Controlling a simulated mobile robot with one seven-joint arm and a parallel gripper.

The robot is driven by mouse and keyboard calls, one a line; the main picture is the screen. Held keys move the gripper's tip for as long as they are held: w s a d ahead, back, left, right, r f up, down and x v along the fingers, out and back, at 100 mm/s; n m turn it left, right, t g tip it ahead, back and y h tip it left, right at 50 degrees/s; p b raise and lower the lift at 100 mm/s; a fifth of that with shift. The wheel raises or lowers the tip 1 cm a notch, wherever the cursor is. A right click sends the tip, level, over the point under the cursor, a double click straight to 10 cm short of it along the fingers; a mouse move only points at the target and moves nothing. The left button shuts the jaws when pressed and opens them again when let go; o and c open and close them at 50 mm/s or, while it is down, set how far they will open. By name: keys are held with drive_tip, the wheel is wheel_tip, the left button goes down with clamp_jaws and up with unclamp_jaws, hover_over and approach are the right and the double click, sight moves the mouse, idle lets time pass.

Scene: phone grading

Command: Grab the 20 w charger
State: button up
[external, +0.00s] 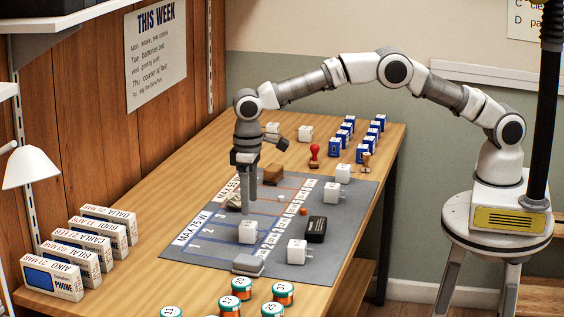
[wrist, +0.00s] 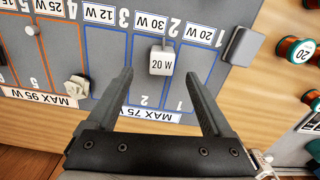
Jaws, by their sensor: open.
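The white charger marked 20 W (wrist: 161,62) sits on the grey mat (wrist: 217,12), in the blue-lined area in the lane marked 2, by the 30 W label. It also shows in the external view (external: 248,232), just below my gripper. My gripper (wrist: 160,75) is open and empty, its fingers pointing down at the mat. In the wrist view the charger lies ahead, between the lines of the two fingertips, and nothing is held. In the external view my gripper (external: 246,208) hangs over the mat near the MAX 75W strip, seemingly just above or behind the charger.
A pale plug-like item (wrist: 77,88) is on the other side. Other white chargers (external: 297,252) and a black box (external: 316,229) stand along the mat's right.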

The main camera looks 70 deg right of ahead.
sight(250, 224)
drive_tip(key=f, duration=0.8)
drive_tip(key=shift+s+a+b, duration=0.1)
drive_tip(key=shift+a+b, duration=0.1)
drive_tip(key=shift+b, duration=0.15)
clamp_jaws()
